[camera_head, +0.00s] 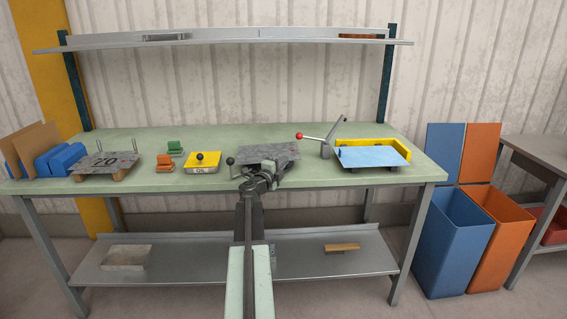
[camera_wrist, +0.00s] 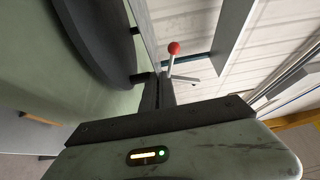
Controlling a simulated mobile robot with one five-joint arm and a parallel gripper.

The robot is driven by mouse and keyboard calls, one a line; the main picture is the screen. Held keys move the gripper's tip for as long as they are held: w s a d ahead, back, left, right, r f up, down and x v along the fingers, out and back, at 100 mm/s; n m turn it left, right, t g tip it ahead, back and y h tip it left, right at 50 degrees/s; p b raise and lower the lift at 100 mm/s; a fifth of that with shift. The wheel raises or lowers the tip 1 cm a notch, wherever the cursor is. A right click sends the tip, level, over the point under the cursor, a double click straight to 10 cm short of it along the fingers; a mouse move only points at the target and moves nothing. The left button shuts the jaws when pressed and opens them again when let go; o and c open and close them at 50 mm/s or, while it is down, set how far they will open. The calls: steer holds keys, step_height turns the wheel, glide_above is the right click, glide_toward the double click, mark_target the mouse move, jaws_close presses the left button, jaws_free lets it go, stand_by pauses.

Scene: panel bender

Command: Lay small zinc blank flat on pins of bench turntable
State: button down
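The small zinc blank, a mottled grey sheet (camera_head: 268,152), is level over the middle of the bench. In the wrist view the blank (camera_wrist: 142,30) shows edge-on as a thin grey strip running into my fingers. My gripper (camera_wrist: 159,92) is shut on its near edge; my gripper also shows in the head view (camera_head: 258,174). The bench turntable is the dark round disc (camera_wrist: 95,40) under the blank, with short dark pins (camera_wrist: 138,78) reaching toward it. The pins look at or very near the blank's underside; I cannot tell if they touch. In the head view the turntable is mostly hidden.
A plate marked 20 (camera_head: 104,163) lies farther left. Right of the blank is a yellow bender (camera_head: 350,146) with a blue sheet (camera_head: 372,157) and a red-tipped lever (camera_head: 318,138). A shelf (camera_head: 225,40) hangs above.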

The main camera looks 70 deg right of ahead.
steer(key=shift+s+a+f+m+g+y, duration=0.15)
steer(key=shift+s+a+f+m, duration=0.1)
steer(key=shift+f, duration=0.25)
steer(key=shift+s+a+f+m+g+y, duration=0.1)
steer(key=shift+s+f+m+g+y, duration=0.1)
steer(key=shift+f, duration=0.25)
steer(key=c, duration=1.6)
jaws_free()
steer(key=shift+a, duration=0.25)
steer(key=w+a+r+n, duration=0.1)
steer(key=w+a, duration=0.1)
steer(key=a, duration=0.4)
steer(key=shift+a+r+h, duration=0.2)
steer(key=shift+a+h, duration=0.15)
steer(key=shift+h, duration=0.1)
steer(key=shift+w, duration=0.15)
